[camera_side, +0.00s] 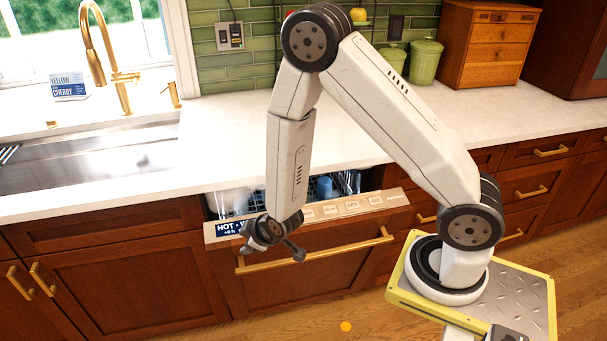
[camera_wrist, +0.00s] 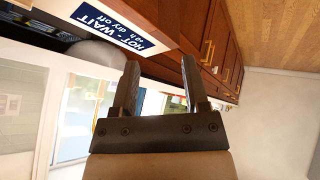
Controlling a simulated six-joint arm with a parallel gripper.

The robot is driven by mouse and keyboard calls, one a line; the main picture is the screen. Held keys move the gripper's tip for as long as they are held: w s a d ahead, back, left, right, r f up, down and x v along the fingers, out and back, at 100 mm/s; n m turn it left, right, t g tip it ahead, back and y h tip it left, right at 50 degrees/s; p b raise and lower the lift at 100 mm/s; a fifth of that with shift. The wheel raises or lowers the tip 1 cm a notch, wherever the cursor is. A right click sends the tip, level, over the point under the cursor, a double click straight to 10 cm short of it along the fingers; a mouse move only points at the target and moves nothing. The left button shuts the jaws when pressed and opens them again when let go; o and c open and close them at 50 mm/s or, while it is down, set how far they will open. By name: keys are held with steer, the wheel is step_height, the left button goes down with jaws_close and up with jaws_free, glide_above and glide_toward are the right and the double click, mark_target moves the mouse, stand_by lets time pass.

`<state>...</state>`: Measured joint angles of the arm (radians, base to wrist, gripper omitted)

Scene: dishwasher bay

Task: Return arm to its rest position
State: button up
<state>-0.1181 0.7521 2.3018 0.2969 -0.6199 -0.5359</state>
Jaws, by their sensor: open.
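My gripper (camera_side: 271,247) hangs in front of the dishwasher (camera_side: 315,262), near the left part of its control panel. In the wrist view my gripper (camera_wrist: 160,75) shows two dark fingers standing apart with nothing between them. The dishwasher's top edge is tilted out a little, and blue and pale items show in the gap behind it. My arm bends high over the counter and comes down to the gripper. A "HOT - WAIT" label (camera_wrist: 115,20) is close to the fingers in the wrist view.
A gold handle (camera_side: 315,250) runs across the dishwasher front, close to my gripper. The sink (camera_side: 90,160) and gold faucet (camera_side: 122,90) are at the left. Green canisters (camera_side: 425,62) and a wooden drawer box (camera_side: 485,45) stand at the back right. The middle counter is largely clear.

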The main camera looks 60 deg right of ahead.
steer(key=s+d+r+m+g+y, duration=0.1)
steer(key=s+r+m+g, duration=0.3)
steer(key=s+r, duration=0.8)
steer(key=shift+s+d+r+g, duration=0.3)
steer(key=shift+d+r+g, duration=0.1)
steer(key=shift+r+g, duration=0.4)
